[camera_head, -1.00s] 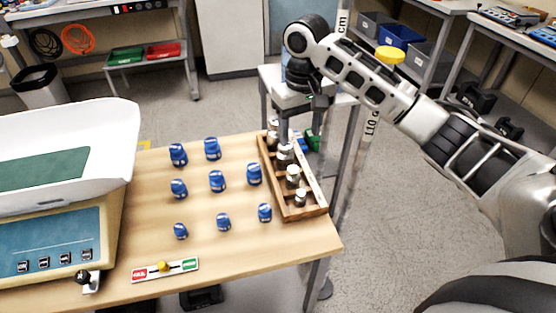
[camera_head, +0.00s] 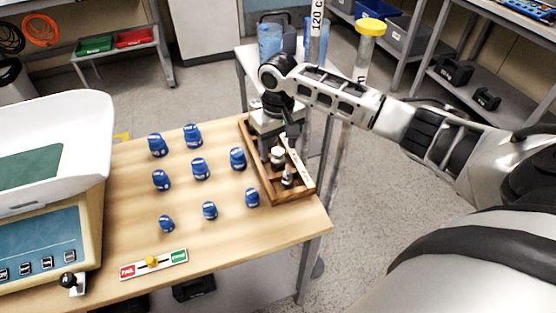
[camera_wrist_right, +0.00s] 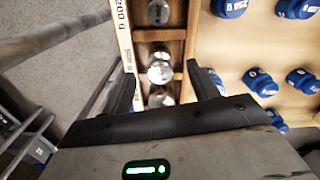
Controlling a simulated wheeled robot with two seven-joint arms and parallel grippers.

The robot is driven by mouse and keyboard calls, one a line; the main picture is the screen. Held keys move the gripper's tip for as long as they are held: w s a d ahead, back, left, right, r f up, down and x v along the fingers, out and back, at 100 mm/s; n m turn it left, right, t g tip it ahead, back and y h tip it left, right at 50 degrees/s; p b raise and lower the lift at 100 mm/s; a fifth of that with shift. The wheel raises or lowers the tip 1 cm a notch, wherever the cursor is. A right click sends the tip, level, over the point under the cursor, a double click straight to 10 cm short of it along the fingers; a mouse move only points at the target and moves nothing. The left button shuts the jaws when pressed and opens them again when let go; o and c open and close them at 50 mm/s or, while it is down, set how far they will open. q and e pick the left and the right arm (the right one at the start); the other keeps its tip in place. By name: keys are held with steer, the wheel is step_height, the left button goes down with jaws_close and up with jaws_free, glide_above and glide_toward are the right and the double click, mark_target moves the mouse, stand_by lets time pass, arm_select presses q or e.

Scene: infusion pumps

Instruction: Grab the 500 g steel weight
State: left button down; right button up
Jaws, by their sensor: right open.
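The steel weights stand in a row in a wooden rack (camera_head: 291,200) at the table's right edge. Two of them show in the head view: a larger weight (camera_head: 277,157) and a smaller one (camera_head: 287,178). In the right wrist view several steel weights show, with one weight (camera_wrist_right: 160,73) just ahead of the fingertips. My right gripper (camera_head: 283,130) is over the far part of the rack, open, pointing down and hiding the far weights. In the wrist view its fingers (camera_wrist_right: 163,85) straddle the rack's row.
Several blue weights (camera_head: 200,169) stand on the table (camera_head: 230,235) left of the rack. A white-pan scale (camera_head: 50,130) stands at the left. A small red-green sign (camera_head: 153,264) lies in front.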

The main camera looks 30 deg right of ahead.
mark_target(278, 151)
step_height(278, 151, down, 4)
steer(key=shift+r, duration=0.25)
steer(key=shift+c, duration=0.3)
steer(key=c, duration=1)
steer(key=shift+r, duration=0.1)
jaws_close()
steer(key=shift+w, duration=0.1)
